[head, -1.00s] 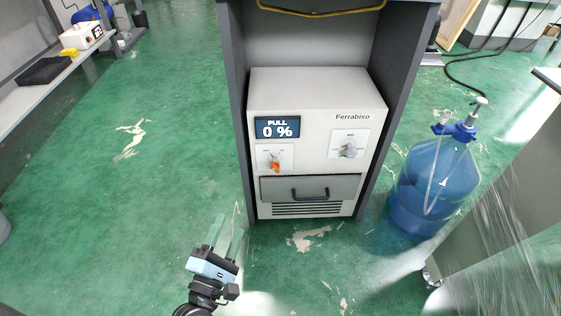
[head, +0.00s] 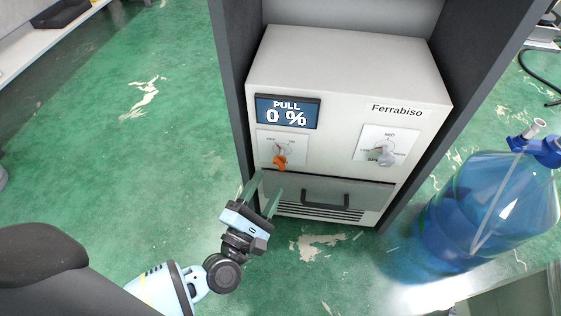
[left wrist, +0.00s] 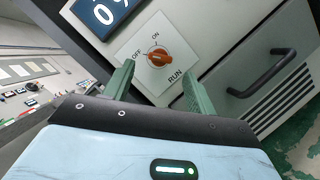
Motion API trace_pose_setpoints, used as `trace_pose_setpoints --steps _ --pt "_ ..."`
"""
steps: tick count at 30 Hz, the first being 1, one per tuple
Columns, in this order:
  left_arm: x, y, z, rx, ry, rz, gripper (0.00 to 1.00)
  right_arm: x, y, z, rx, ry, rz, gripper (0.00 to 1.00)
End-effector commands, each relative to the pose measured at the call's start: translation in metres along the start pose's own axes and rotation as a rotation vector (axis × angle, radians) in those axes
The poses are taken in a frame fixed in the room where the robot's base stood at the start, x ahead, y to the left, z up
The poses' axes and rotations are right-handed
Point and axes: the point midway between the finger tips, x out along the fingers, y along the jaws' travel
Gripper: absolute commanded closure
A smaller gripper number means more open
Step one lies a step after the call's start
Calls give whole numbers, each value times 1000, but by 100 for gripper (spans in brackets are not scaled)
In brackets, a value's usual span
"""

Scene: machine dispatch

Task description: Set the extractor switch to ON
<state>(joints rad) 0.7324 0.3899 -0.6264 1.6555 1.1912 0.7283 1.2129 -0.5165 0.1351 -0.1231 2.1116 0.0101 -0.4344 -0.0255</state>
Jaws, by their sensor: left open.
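The extractor (head: 350,70) is a pale box marked Ferrabiso, with a display (head: 287,111) reading PULL 0 %. Its orange switch (head: 280,160) sits on a white plate below the display. In the left wrist view the orange knob (left wrist: 158,57) shows between the labels OFF, ON and RUN; which label it is set to I cannot tell for sure. My left gripper (head: 268,184) is open and empty, just below and in front of the switch. In the left wrist view its green fingers (left wrist: 160,76) stand on either side of the knob, apart from it. My right gripper is not in view.
A grey dial (head: 382,154) is on the right of the panel. A drawer with a dark handle (head: 325,199) lies below. Dark cabinet sides (head: 228,75) flank the box. A blue bottle (head: 480,210) stands at the right. The floor at left is clear.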

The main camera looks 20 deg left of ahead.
Motion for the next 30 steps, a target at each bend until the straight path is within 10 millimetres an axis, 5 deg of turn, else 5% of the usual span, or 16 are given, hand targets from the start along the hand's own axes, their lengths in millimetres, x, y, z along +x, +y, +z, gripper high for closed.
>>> trace_pose_setpoints --steps 12,25,30 --pt "58 -1 0 0 -1 1 44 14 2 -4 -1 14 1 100" --pt "69 0 0 0 0 0 44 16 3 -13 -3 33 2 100" --pt "69 0 0 0 0 0 63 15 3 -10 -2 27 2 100"
